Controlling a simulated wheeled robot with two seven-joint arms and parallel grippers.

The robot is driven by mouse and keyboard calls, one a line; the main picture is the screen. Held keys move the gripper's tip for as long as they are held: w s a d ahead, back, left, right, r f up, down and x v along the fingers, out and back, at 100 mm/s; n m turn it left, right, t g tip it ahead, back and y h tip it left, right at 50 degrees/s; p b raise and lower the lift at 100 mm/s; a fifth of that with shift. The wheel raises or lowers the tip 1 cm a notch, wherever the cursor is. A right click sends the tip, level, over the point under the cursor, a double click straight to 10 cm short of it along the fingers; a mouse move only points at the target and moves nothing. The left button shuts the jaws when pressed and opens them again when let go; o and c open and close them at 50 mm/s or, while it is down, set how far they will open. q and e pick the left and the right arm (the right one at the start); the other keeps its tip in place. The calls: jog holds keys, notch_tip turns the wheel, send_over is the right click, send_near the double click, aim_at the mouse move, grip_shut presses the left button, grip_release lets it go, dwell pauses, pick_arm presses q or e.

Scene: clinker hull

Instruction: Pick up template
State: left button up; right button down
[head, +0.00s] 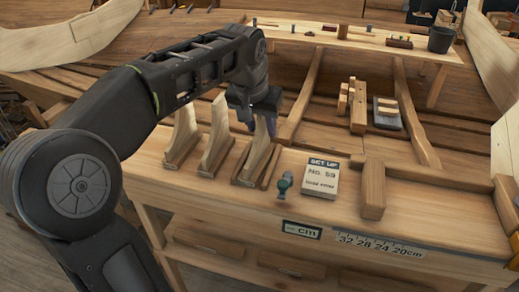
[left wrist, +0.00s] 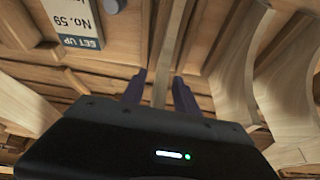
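Several curved pale wooden templates stand upright in wooden bases on the bench: a left one (head: 183,132), a middle one (head: 217,135) and a right one (head: 258,153). My left gripper (head: 263,124) is at the top of the right template. In the left wrist view the fingers of my left gripper (left wrist: 160,92) are apart, with the thin edge of that template (left wrist: 168,55) between them. Gaps show beside the wood, so the gripper looks open around it. Two other templates (left wrist: 236,65) (left wrist: 288,88) stand to the right there. My right gripper is not in view.
A "SET UP No. 59" card (head: 321,178) and a small green-topped tool (head: 285,185) lie right of the templates. A wooden block (head: 373,190) stands farther right. A ruler strip (head: 378,245) runs along the bench's front edge. Hull planks and ribs lie behind.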

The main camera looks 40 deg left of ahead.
pick_arm(q)
jog(key=shift+c, duration=0.2)
grip_shut()
dwell(1.1)
